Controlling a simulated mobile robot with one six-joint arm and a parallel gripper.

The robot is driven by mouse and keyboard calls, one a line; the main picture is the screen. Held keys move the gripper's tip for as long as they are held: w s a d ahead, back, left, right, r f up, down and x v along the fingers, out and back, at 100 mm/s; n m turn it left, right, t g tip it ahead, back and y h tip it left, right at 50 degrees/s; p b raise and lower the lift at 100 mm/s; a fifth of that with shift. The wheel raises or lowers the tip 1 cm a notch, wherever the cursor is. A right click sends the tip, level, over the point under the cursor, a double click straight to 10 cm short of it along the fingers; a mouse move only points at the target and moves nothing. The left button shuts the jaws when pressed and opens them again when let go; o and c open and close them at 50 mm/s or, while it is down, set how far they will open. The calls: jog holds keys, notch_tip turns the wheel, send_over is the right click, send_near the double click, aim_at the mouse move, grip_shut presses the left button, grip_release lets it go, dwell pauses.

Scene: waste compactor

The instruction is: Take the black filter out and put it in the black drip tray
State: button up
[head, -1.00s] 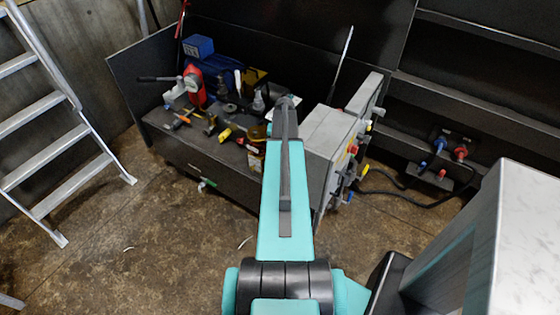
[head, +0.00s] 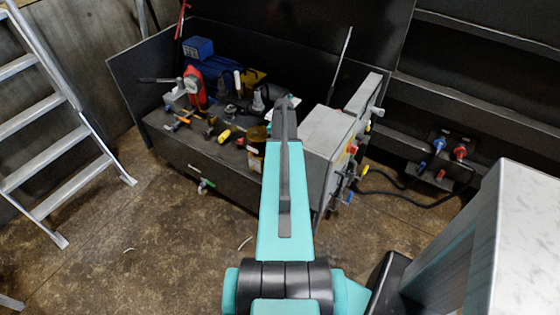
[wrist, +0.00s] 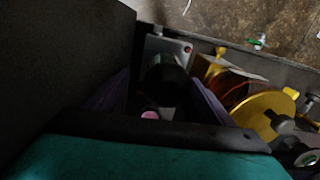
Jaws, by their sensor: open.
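In the wrist view a dark round cylinder, which looks like the black filter (wrist: 166,73), stands against a light grey plate with a red dot. My gripper (wrist: 159,84) is open, with one dim purple-grey finger at each side of the cylinder in the picture. I cannot tell whether the fingers touch it. A small pink disc (wrist: 150,114) shows below the cylinder. In the head view my arm hides the gripper and the filter. I cannot make out the black drip tray for certain in either view.
The dark bench (head: 222,167) holds a red tool (head: 193,87), a blue box (head: 198,48) and several small parts. A grey control box (head: 327,132) stands right of my arm. A yellow disc (wrist: 267,115) lies right of the gripper. A ladder (head: 50,115) stands left.

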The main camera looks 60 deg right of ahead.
jog(key=shift+s+a+m, duration=0.4)
jog(key=shift+s, duration=0.4)
jog(key=shift+w+d, duration=0.1)
jog(key=shift+d, duration=0.05)
jog(key=shift+w+d+m, duration=0.2)
jog(key=shift+m, duration=0.9)
jog(key=shift+w+d+r+m, duration=0.1)
jog(key=shift+w+m, duration=0.1)
jog(key=shift+m, duration=0.55)
jog(key=shift+w+d+r+m, duration=0.1)
jog(key=shift+w+m, duration=0.1)
jog(key=shift+m, duration=0.55)
